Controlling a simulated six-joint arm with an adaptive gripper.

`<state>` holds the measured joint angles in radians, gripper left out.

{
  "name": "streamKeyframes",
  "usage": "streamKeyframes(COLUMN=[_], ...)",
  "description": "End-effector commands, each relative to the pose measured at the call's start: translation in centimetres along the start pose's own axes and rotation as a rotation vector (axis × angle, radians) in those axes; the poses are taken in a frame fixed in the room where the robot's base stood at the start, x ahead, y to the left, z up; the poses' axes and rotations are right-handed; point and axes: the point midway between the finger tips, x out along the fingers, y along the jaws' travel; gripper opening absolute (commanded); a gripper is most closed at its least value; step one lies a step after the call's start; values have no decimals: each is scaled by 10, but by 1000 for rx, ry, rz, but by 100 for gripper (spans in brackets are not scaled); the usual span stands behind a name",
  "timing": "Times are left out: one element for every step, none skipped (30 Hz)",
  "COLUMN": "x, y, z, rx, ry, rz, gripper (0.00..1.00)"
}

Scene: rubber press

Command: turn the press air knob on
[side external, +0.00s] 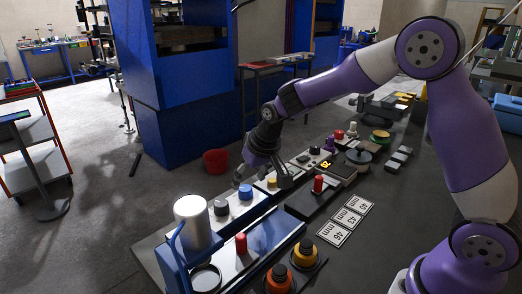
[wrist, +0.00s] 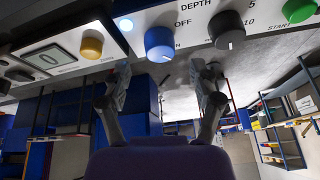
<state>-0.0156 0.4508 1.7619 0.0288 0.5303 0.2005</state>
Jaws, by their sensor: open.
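A blue knob (wrist: 158,44) sits on the light control panel, beside the printed word OFF, in the wrist view. A small pale mark shows low on its face. I take it as the press air knob; its full label is not readable. It also shows on the panel in the side view (side external: 245,192). My gripper (wrist: 160,70) is open and empty, its two fingers spread to either side below the blue knob in the picture, with no clear contact. In the side view my gripper (side external: 262,180) hangs over the panel, close to the blue knob.
A red-topped part (side external: 318,184) and number cards (side external: 347,217) lie nearby. A white cylinder (side external: 191,222) stands at the front.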

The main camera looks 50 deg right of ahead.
Motion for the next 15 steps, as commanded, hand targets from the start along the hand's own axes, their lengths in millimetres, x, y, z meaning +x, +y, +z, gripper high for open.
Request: streamKeyframes(x=[-13, -20, -29, -36, -43, -52, -59, -66, -75, -81, -87, -94, -100, -106, -113], y=[0, 0, 0, 0, 0, 0, 0, 0, 0, 2, 3, 4, 5, 6, 7], z=[-1, -1, -1, -1, -1, -1, -1, -1, 1, 5, 9, 14, 17, 21, 27], rx=[0, 1, 1, 1, 2, 2, 2, 3, 1, -6, -12, -21, -27, -33, -42], ry=[6, 5, 5, 5, 6, 6, 5, 6, 6, 8, 10, 13, 16, 20, 24], rz=[-1, -1, 0, 0, 0, 0, 1, 1, 1, -1, -2, -4, -5, -7, -8], gripper=[72, 72, 72, 72, 72, 72, 72, 72, 72, 72, 72, 72, 72, 72, 72])
